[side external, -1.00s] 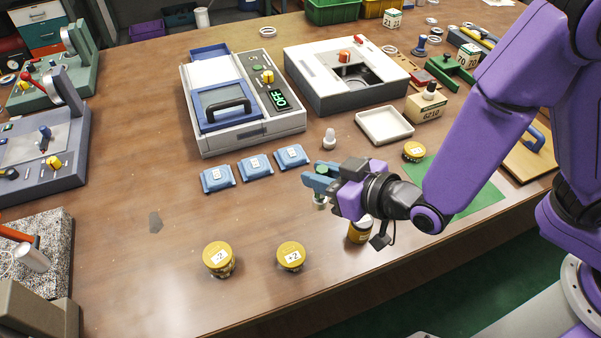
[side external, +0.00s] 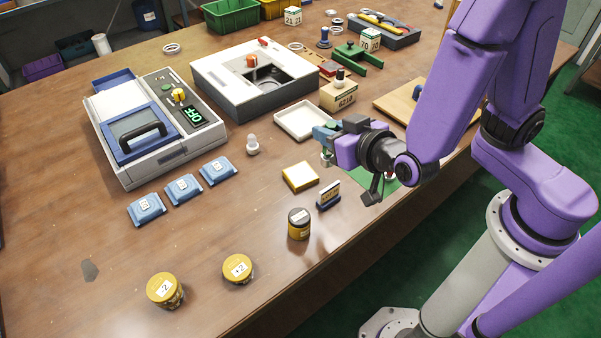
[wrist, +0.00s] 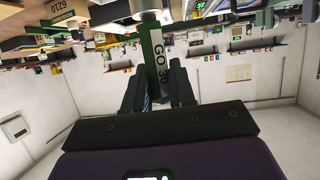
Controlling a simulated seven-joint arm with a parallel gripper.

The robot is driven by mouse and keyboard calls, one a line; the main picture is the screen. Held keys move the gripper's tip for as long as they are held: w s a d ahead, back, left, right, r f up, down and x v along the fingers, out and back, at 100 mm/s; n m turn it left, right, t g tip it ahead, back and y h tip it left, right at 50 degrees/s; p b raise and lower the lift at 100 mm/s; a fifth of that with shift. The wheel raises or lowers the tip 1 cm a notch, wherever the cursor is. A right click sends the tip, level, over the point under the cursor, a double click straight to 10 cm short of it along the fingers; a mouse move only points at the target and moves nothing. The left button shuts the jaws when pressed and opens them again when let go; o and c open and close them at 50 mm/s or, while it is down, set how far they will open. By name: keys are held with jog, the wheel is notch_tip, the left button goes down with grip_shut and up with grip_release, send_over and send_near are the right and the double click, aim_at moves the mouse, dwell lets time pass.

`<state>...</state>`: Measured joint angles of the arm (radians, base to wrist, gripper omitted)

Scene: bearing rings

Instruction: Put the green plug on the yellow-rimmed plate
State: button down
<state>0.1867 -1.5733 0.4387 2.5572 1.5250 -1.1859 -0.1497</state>
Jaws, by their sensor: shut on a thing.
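The green plug (side external: 326,158) is in my gripper (side external: 325,138), which is shut on it. Its metal end points down, clear of the table, and its green part is mostly covered by the fingers. In the wrist view the plug (wrist: 156,62) sits between both fingers, with a green handle and a white label reading "GO 30". The yellow-rimmed plate (side external: 300,177) lies flat on the table, with a pale, empty top. My gripper is above and to the right of the plate in the side view.
A small dark label stand (side external: 328,194) and a yellow-labelled jar (side external: 299,224) stand near the plate. A white tray (side external: 297,121) lies behind my gripper, beside a tan block (side external: 339,96). A white knob-like piece (side external: 252,146) stands to the left.

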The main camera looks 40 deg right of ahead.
jog(key=s+d+m+h, duration=0.2)
jog(key=s+d, duration=0.1)
jog(key=d, duration=0.3)
jog(key=shift+g, duration=0.3)
jog(key=shift+w+a+f, duration=0.75)
jog(key=shift+w+f, duration=1.4)
jog(key=shift+w, duration=0.1)
jog(key=shift+w+a+f, duration=0.75)
jog(key=shift+w+f, duration=1.35)
jog(key=shift+w, duration=0.2)
jog(key=shift+w+a+f, duration=0.75)
jog(key=shift+w+f, duration=1.4)
jog(key=shift+w, duration=0.1)
jog(key=shift+f, duration=0.1)
jog(key=c, duration=0.9)
grip_release()
jog(key=shift+c, duration=0.2)
